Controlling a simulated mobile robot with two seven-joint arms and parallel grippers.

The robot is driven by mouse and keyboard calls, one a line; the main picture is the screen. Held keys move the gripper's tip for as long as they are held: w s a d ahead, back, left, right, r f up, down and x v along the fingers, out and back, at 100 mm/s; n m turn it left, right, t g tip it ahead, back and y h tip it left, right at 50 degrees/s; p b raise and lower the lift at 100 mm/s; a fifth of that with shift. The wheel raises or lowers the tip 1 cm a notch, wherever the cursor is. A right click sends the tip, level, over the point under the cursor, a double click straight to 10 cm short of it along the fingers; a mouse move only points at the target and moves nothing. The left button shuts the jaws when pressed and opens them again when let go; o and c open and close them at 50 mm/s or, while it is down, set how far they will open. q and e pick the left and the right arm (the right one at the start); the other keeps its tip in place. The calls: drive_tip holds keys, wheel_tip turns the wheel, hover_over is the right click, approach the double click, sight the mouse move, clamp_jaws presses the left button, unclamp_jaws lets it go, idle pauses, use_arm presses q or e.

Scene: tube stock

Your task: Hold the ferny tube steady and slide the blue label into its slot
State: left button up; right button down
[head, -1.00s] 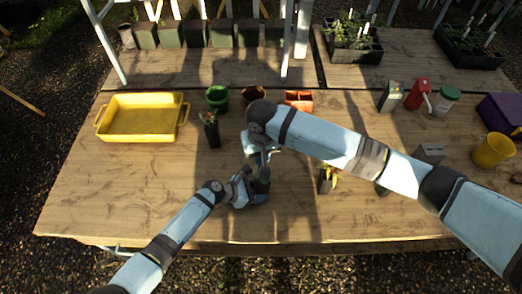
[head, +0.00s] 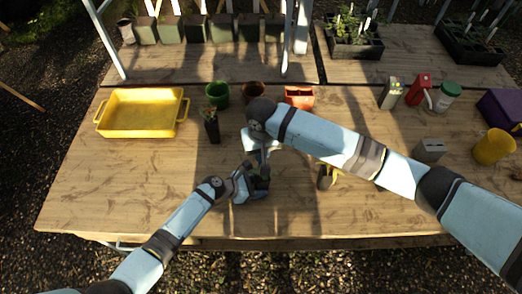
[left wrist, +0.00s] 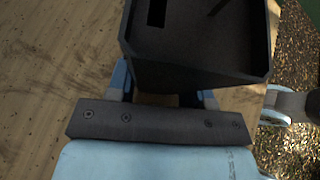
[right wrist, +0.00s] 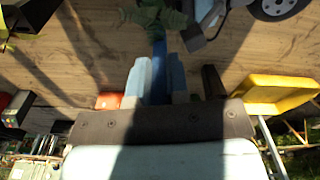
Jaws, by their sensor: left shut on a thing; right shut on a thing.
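My left gripper (head: 260,184) is shut on the ferny tube, a dark square pot (left wrist: 190,70) that fills the upper middle of the left wrist view. A small dark slot (left wrist: 157,12) shows on the tube there. My right gripper (right wrist: 158,80) is shut on the blue label (right wrist: 158,60), a narrow strip between its pale fingers. The label's far end reaches the green fern foliage (right wrist: 158,18) in the right wrist view. I cannot tell whether it touches the slot. In the head view the right arm covers the label.
A potted seedling (head: 211,122) stands left of the grippers, and a yellowish plant (head: 334,174) stands right, partly under my right arm. The bench's front left is clear.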

drive_tip(key=shift+f, duration=0.15)
drive_tip(key=shift+w+f, duration=0.1)
drive_tip(key=shift+f, duration=2.5)
drive_tip(key=shift+f, duration=0.25)
drive_tip(key=c, duration=1)
unclamp_jaws()
drive_tip(key=shift+c, duration=0.2)
drive_tip(key=shift+a, duration=0.15)
use_arm(q)
drive_tip(key=shift+d, duration=0.15)
use_arm(e)
drive_tip(key=shift+a, duration=0.1)
